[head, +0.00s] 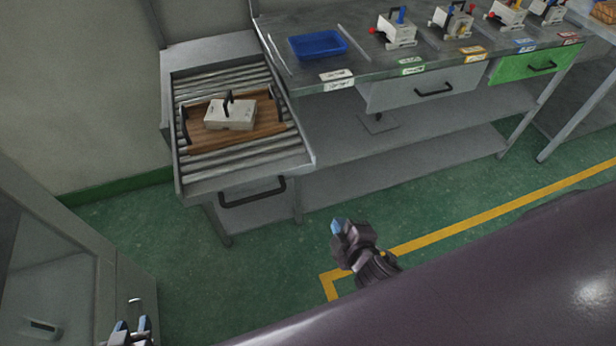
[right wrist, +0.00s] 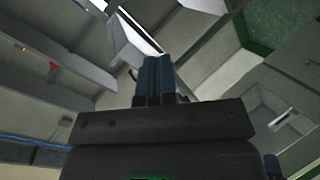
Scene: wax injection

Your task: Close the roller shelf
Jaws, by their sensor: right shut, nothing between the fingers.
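The roller shelf (head: 306,158) is pulled out at the left end of the workbench in the head view, its metal rollers exposed. A black handle (head: 252,193) is on its front face. A wooden tray (head: 264,129) with black end handles lies on the rollers and bears a pale block (head: 230,115) with a black grip. My right gripper (head: 337,226) is shut and empty, below and right of the shelf handle and apart from it. Its closed fingers also show in the right wrist view (right wrist: 154,80). My left gripper (head: 131,326) is at the bottom left edge, fingers apart, well away from the shelf.
The workbench (head: 370,66) holds a blue tray (head: 317,45) and several small clamp devices. A grey drawer (head: 420,88) and a green drawer (head: 525,65) are under its top. A grey cabinet (head: 70,260) stands at the left. Green floor is clear before the shelf.

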